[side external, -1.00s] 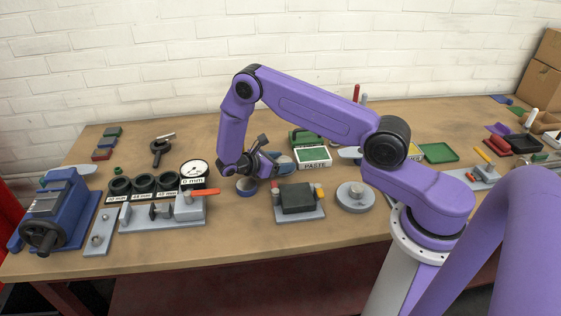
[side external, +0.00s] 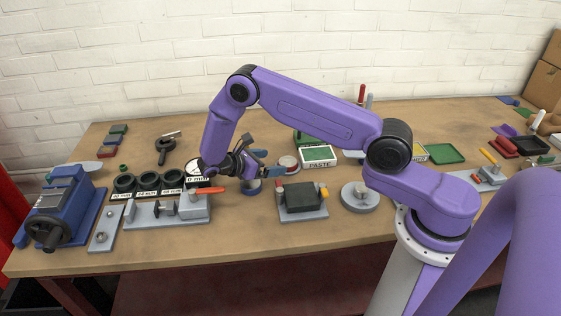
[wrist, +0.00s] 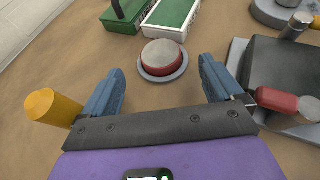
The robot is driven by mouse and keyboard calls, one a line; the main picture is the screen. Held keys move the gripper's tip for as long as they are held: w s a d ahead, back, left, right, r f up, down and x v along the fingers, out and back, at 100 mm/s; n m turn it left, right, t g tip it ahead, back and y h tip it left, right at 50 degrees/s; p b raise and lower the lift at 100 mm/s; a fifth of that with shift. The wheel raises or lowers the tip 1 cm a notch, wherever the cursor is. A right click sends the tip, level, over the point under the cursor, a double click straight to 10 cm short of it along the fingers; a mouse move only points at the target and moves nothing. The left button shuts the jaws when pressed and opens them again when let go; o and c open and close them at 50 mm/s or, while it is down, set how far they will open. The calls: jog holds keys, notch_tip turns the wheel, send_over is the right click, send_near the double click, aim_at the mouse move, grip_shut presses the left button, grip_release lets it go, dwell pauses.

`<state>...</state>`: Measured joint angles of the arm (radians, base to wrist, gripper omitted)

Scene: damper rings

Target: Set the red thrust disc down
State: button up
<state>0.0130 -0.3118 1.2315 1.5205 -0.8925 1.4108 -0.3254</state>
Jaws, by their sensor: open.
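The red thrust disc (wrist: 162,54) has a grey top face. It sits flat on a grey round base (wrist: 180,71) in the wrist view. It also shows in the side external view (side external: 287,163), just right of my fingers and in front of the paste box. My gripper (wrist: 161,68) has its blue fingers spread wide apart, empty, with the disc ahead of the gap and clear of both fingers. In the side external view my gripper (side external: 266,163) is low over the bench, left of the disc.
The green-topped paste box (side external: 318,156) stands behind the disc. A fixture with a dark block (side external: 298,196) is in front, near my right finger in the wrist view. A yellow-orange cylinder (wrist: 52,107) is left of my fingers.

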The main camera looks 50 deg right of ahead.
jog(key=v, duration=1)
jog(key=shift+a, duration=0.25)
jog(key=shift+c, duration=0.2)
grip_shut()
dwell(0.8)
